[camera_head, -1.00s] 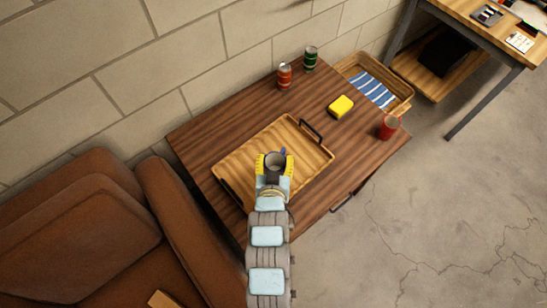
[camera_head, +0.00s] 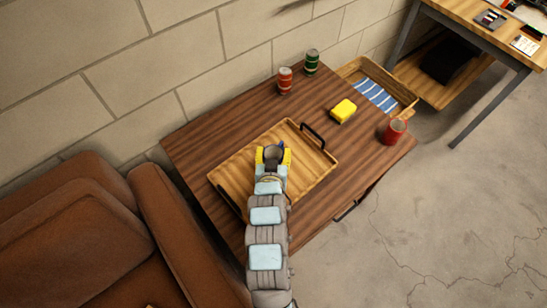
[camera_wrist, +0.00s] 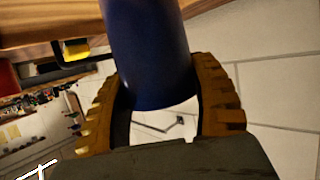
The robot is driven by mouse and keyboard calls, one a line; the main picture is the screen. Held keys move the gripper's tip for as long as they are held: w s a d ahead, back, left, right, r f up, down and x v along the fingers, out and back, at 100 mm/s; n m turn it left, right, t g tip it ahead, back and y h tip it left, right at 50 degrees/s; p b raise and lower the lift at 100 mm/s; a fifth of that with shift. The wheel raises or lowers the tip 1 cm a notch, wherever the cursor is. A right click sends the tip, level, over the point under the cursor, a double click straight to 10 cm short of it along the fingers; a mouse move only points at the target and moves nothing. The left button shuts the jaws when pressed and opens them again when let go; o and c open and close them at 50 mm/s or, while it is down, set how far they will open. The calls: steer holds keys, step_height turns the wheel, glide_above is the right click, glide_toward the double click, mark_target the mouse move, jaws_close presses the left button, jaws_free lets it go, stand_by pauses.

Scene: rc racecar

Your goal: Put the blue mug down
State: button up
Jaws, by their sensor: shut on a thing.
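The blue mug (camera_wrist: 148,50) is between the two yellow-brown fingers of my gripper (camera_wrist: 160,105) in the wrist view, and the fingers are shut on it. In the head view my gripper (camera_head: 273,158) is over the wooden tray (camera_head: 232,178), with the mug (camera_head: 274,150) mostly hidden between its fingers. Only the mug's dark opening and a bit of blue show there. I cannot tell whether the mug's base touches the tray.
The tray with black handles lies on a dark wooden table (camera_head: 195,140). A red can (camera_head: 285,80), a green can (camera_head: 311,62), a yellow block (camera_head: 343,111) and a red mug (camera_head: 393,131) stand around it. A basket (camera_head: 402,92) is beyond; a brown sofa (camera_head: 80,220) is at left.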

mark_target(274, 154)
steer(key=shift+f, duration=1.45)
steer(key=shift+f, duration=0.1)
steer(key=o, duration=1.2)
steer(key=shift+o, duration=0.2)
